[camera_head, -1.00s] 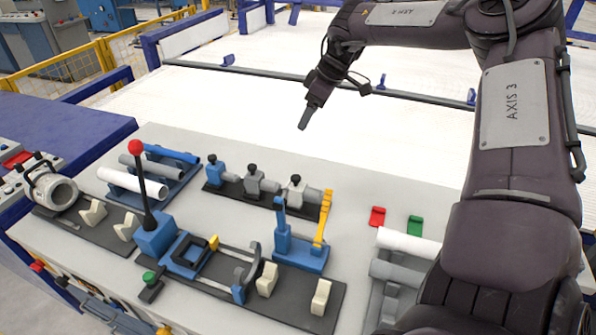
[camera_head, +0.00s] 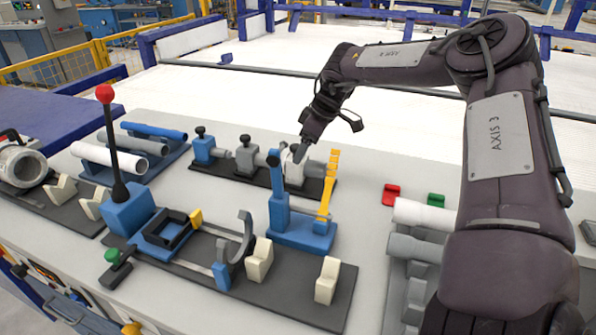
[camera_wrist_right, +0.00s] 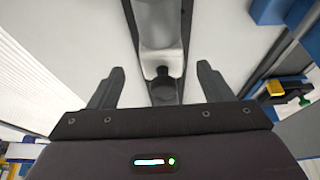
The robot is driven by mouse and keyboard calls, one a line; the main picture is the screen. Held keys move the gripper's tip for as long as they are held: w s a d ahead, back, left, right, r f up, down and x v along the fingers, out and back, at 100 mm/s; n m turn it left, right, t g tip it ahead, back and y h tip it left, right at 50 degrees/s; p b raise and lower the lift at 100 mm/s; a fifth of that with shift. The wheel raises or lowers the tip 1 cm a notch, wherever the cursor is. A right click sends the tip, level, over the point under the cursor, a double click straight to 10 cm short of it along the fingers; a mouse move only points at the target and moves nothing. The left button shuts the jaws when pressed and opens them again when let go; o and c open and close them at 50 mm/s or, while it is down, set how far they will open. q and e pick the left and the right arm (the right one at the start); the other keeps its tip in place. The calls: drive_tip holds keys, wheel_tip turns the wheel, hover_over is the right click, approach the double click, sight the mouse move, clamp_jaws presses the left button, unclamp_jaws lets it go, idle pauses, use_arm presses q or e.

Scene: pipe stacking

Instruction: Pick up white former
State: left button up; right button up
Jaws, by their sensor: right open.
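The white former (camera_head: 294,170), with a black knob on top, stands at the right end of a black rack behind the blue stand; my right gripper partly hides it. My right gripper (camera_head: 300,152) is over it, pointing down. In the right wrist view the gripper (camera_wrist_right: 160,73) is open, with its fingers apart on either side of the former's black knob (camera_wrist_right: 162,75). The fingers look empty. My left gripper is not in view.
A grey former (camera_head: 246,158) and a blue former (camera_head: 204,148) share the rack to the left. The blue stand with a yellow toothed piece (camera_head: 328,185) is close in front. A bender with a red-knobbed lever (camera_head: 104,95) stands left. White and grey pipes (camera_head: 424,215) lie right.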

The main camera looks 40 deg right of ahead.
drive_tip(key=shift+x, duration=2.4)
drive_tip(key=shift+a+r, duration=0.1)
drive_tip(key=shift+a, duration=0.05)
drive_tip(key=c, duration=1.4)
drive_tip(key=shift+w, duration=0.1)
drive_tip(key=shift+r, duration=0.15)
